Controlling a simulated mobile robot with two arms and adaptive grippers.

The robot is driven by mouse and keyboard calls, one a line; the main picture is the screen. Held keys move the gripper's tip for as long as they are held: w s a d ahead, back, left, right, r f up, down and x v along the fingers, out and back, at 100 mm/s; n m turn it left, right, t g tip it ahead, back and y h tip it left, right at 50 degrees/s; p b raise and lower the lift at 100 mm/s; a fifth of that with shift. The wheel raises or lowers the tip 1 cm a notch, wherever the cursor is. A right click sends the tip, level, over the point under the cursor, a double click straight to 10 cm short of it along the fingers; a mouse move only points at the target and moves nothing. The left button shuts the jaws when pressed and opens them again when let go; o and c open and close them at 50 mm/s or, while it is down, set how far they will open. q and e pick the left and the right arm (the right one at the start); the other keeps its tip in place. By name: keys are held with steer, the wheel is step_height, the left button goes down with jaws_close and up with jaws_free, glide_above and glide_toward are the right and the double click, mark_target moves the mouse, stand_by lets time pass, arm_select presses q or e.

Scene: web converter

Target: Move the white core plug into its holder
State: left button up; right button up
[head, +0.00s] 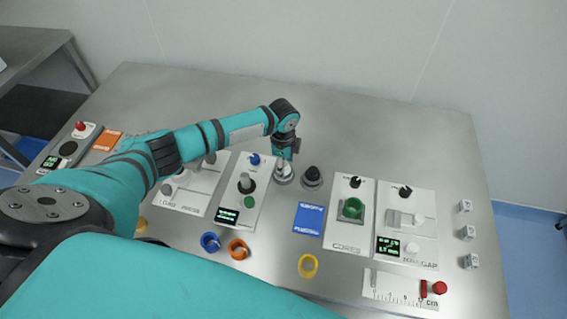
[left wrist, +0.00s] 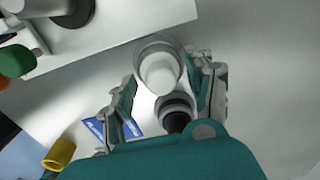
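The white core plug (left wrist: 160,72) shows in the left wrist view as a white cylinder inside a round grey ring holder (left wrist: 141,52). It looks seated in the ring, but I cannot tell how deep. My left gripper (left wrist: 163,72) is open, with one finger on each side of the plug and visible gaps. In the head view my left gripper (head: 285,158) points down over the grey holder (head: 284,179) and hides most of the plug. A similar holder with a black plug (head: 312,174) stands just to its right. My right gripper is not in view.
A blue card (head: 308,219) lies in front of the holders. The panel (head: 345,238) with a green piece (head: 352,208) is to the right. A panel with knobs (head: 226,198) is to the left. Blue, orange and yellow rings (head: 308,265) lie near the front.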

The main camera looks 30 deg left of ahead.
arm_select(q)
step_height(320, 180, up, 12)
steer(key=shift+s, duration=0.2)
stand_by(0.4)
stand_by(0.4)
